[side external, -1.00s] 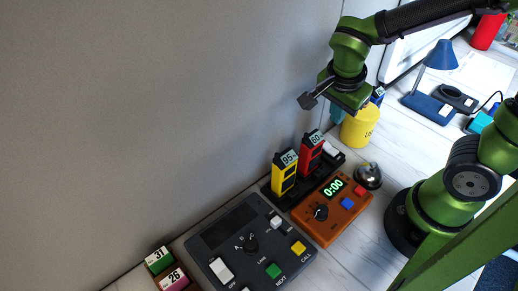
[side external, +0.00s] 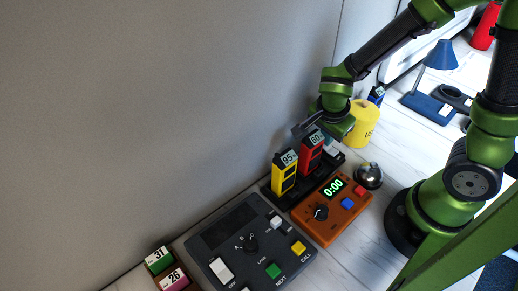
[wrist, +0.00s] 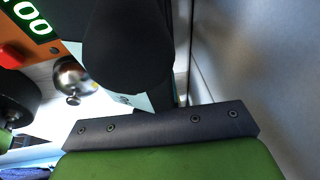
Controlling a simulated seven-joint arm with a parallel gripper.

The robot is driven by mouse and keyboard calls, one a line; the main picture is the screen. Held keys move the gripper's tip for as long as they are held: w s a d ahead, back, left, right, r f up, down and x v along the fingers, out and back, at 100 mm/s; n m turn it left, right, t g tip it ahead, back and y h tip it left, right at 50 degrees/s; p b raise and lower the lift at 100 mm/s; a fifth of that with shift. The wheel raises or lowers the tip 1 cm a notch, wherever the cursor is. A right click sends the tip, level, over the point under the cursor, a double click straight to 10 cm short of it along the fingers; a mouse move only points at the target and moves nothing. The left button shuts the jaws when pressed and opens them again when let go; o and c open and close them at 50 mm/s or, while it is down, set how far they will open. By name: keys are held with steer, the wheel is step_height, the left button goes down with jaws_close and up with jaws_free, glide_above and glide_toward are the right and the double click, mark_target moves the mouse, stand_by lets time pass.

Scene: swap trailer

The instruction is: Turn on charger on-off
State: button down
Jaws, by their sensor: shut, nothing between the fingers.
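The charger (side external: 338,163) is a long black base along the wall in the side external view. A yellow handset (side external: 285,174) marked 95 and a red handset (side external: 310,154) stand upright in it. Its pale switch, at the far right end behind the red handset, is largely hidden by my gripper now, so its position cannot be read. My gripper (side external: 331,145) is shut and empty, low over that end; whether it touches the switch cannot be told. In the wrist view, a dark rounded shape covers the middle and the switch cannot be made out.
An orange timer (side external: 332,208) reading 0:00 and a silver bell (side external: 369,176) stand in front of the charger. A grey control panel (side external: 250,245) lies left, a yellow canister (side external: 362,124) right. The wall is close behind. The bell also shows in the wrist view (wrist: 71,77).

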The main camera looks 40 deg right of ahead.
steer(key=shift+w+f+g, duration=0.35)
steer(key=shift+f+g, duration=0.05)
steer(key=shift+g, duration=0.1)
steer(key=shift+r, duration=0.1)
steer(key=shift+s, duration=0.15)
steer(key=shift+s+r, duration=0.15)
steer(key=shift+s, duration=0.55)
steer(key=w+d+v, duration=0.1)
steer(key=v, duration=1.2)
steer(key=shift+w+r, duration=0.25)
steer(key=shift+r, duration=0.3)
